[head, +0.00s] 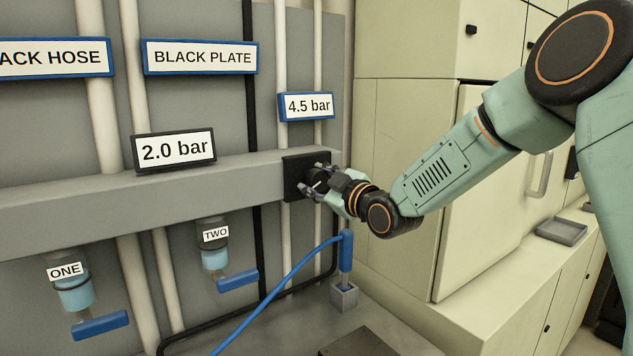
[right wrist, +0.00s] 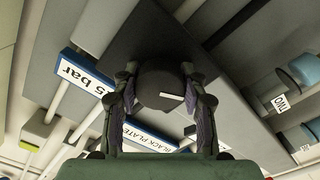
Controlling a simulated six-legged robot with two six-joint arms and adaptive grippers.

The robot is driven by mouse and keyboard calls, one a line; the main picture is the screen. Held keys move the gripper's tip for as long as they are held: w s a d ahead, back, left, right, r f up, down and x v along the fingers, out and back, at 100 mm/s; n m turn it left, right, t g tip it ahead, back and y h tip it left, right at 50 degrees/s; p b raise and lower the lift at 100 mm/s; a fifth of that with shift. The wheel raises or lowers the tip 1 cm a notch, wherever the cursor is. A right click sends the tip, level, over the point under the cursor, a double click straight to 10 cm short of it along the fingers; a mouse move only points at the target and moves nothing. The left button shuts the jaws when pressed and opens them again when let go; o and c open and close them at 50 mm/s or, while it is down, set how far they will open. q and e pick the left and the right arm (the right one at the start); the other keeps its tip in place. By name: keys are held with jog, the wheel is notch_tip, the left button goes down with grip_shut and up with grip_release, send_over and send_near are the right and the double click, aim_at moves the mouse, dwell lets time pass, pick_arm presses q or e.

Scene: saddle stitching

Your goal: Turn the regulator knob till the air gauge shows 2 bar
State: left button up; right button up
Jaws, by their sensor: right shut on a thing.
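The black regulator knob (right wrist: 160,82) sits on a dark square plate (head: 292,164) at the right end of the grey rail. It carries a white pointer mark, seen in the right wrist view. My right gripper (head: 320,180) is shut on the knob, with a finger on each side of it in the right wrist view (right wrist: 161,96). A black-framed display (head: 174,150) on the rail reads 2.0 bar. A blue-framed sign (head: 307,106) above the knob reads 4.5 bar. My left gripper is not in view.
Bowls labelled ONE (head: 75,292) and TWO (head: 214,258) hang below the rail, with blue levers. A blue hose (head: 290,278) runs to a blue handle (head: 346,252) standing in a small grey block. Cream cabinets (head: 400,120) stand to the right, with a grey tray (head: 562,231) on their counter.

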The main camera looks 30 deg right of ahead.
jog(key=shift+f, duration=0.1)
jog(key=o, duration=1.2)
jog(key=shift+c, duration=0.2)
jog(key=shift+s, duration=0.1)
jog(key=s+d, duration=0.1)
jog(key=s, duration=1)
jog(key=shift+s+d, duration=0.3)
jog(key=shift+d, duration=0.1)
jog(key=shift+s, duration=0.15)
